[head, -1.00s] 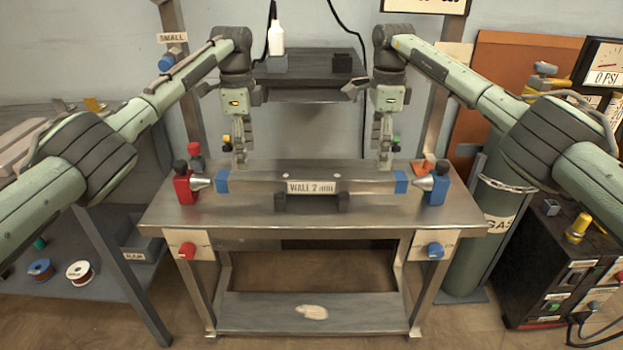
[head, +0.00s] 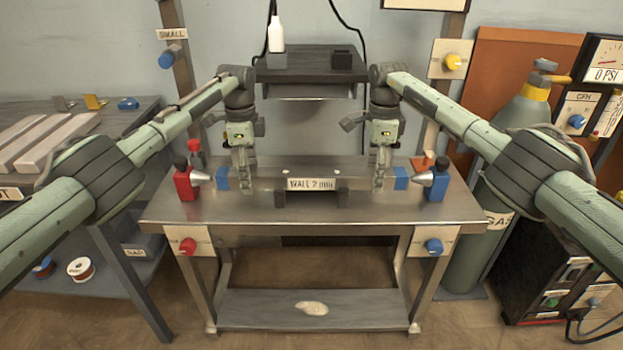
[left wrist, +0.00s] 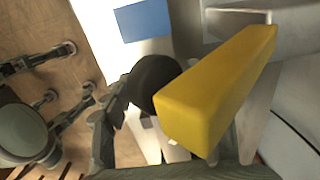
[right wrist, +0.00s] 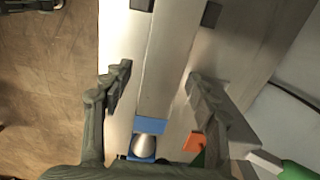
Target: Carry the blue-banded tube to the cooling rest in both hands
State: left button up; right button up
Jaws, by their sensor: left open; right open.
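The blue-banded tube (head: 310,172) is a metal bar-like piece lying level on the steel table, a blue band near each end, behind a "WALL 2 mm" label. My left gripper (head: 243,188) is open at its left part, just inside the left band (head: 221,178). My right gripper (head: 378,188) is open at its right part, just inside the right band (head: 400,177). In the right wrist view the fingers stand apart with the tube (right wrist: 165,60) between them. In the left wrist view a yellow block (left wrist: 215,90) hides much of the jaws. I cannot tell which thing is the cooling rest.
A red clamp (head: 185,185) and a blue clamp (head: 437,185) with metal cones face the tube's ends. Dark blocks (head: 281,198) stand in front of it. The table front (head: 310,212) is clear.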

pick_arm(q)
jog(key=shift+c, duration=0.2)
pick_arm(e)
jog(key=shift+c, duration=0.2)
pick_arm(q)
grip_shut()
pick_arm(e)
grip_shut()
pick_arm(q)
jog(key=shift+r, duration=0.1)
pick_arm(e)
jog(key=shift+r, duration=0.1)
